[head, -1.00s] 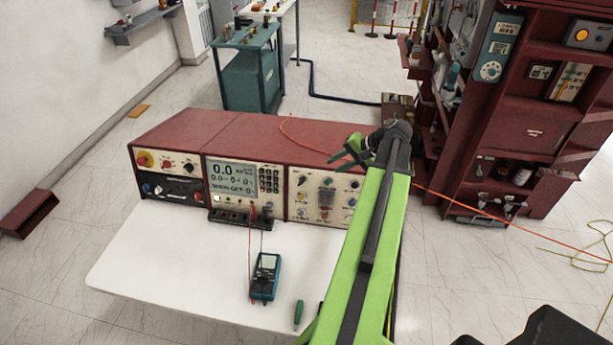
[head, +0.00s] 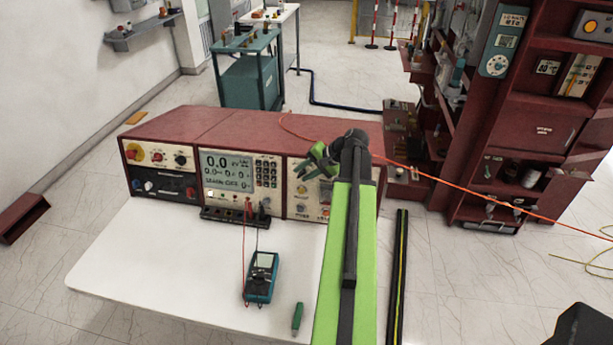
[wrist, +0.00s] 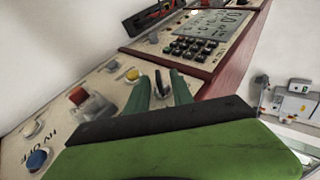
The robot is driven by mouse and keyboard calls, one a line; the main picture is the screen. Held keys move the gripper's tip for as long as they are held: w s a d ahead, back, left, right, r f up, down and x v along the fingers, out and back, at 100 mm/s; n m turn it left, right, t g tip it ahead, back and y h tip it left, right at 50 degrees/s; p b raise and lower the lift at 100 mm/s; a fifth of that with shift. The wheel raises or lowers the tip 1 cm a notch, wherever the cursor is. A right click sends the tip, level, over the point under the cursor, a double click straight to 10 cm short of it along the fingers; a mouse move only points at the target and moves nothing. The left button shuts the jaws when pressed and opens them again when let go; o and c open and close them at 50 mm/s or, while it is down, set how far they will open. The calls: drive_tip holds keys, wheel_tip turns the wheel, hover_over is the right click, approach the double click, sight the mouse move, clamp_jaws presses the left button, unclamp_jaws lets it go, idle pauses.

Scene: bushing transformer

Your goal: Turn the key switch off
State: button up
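The right control panel (head: 304,194) is on the front of the red console on the white table. In the wrist view the panel (wrist: 102,88) appears sideways, with a dark, narrow key switch (wrist: 161,86) standing out from its face. My gripper (head: 312,165) is in front of the panel's upper part. In the wrist view my gripper's two green fingers (wrist: 162,92) stand apart, one on each side of the key switch. Small gaps show, and contact cannot be told. My arm hides part of the panel in the head view.
The wrist view also shows a yellow button (wrist: 132,74), a red switch (wrist: 78,96) and a blue button (wrist: 37,160) near "HV OFF". A multimeter (head: 260,278) with leads and a green screwdriver (head: 297,317) lie on the table. A red cabinet (head: 520,140) stands right.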

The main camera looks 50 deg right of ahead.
clamp_jaws()
